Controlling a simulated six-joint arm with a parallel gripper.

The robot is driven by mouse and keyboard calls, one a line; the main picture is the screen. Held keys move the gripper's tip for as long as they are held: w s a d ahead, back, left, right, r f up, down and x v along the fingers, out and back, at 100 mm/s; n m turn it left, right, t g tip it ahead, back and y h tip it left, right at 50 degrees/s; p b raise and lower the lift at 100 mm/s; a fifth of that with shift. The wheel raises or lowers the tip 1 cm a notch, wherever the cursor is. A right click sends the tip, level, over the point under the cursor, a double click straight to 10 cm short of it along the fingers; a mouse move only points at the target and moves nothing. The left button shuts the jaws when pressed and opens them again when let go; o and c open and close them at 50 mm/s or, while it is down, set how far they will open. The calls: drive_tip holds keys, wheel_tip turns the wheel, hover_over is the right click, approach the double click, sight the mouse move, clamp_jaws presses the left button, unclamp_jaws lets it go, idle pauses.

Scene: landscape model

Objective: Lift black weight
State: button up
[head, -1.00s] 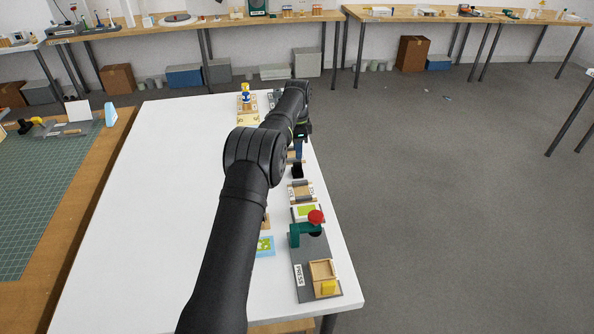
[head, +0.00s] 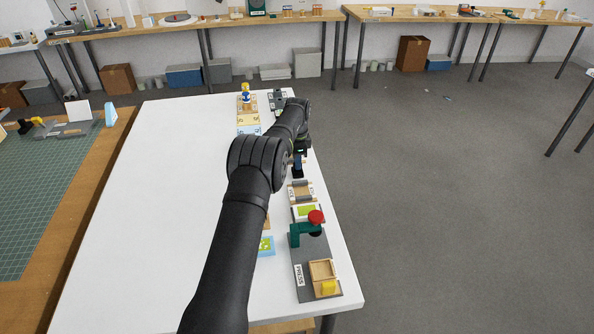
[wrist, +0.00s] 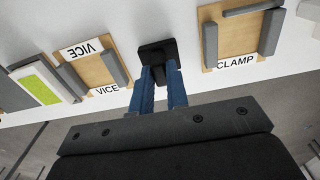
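The black weight (wrist: 153,49) stands on the white table between the vice and clamp fixtures in the wrist view. It has a dark block-like body and a narrower black part towards me. My gripper (wrist: 160,70) has its two blue fingertips at either side of this narrower part, with little gap visible. I cannot tell whether they press on it. In the head view the weight (head: 298,173) shows just below my gripper (head: 298,160), near the table's right edge. My arm hides part of this area.
The vice fixture (wrist: 92,68) and the clamp fixture (wrist: 237,38) flank the weight closely. In the head view a grey press base with a red knob (head: 316,217) stands nearer to me. The white table (head: 160,200) is clear at left.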

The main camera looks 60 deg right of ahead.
drive_tip(key=shift+r, duration=0.15)
clamp_jaws()
drive_tip(key=shift+r, duration=2.65)
